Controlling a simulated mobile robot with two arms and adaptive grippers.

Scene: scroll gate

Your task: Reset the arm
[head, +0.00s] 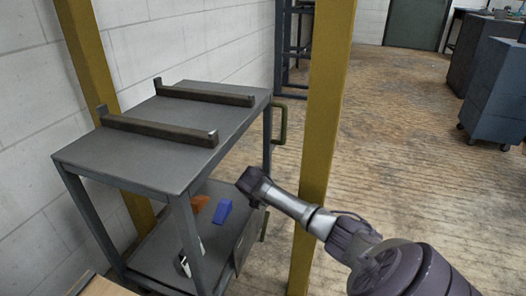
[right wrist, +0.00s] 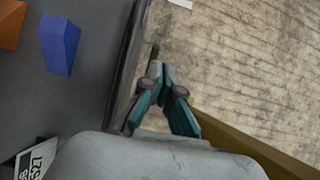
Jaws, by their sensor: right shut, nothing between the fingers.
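My right arm reaches in from the lower right in the head view. Its gripper (head: 250,180) is beside the open side of a grey cart (head: 150,172), below the level of the top. In the right wrist view the two teal fingers of my right gripper (right wrist: 161,70) meet at the tips, with nothing between them. They are close to the dark edge of the cart's lower shelf (right wrist: 95,95); whether they touch it I cannot tell. My left gripper is not in view.
Two dark bars (head: 160,130) lie on the cart top. The lower shelf holds a blue block (head: 222,211), an orange block (head: 199,203) and a white-labelled item (right wrist: 37,158). A yellow post (head: 325,110) stands close behind my right arm. Open floor (head: 410,130) lies to the right.

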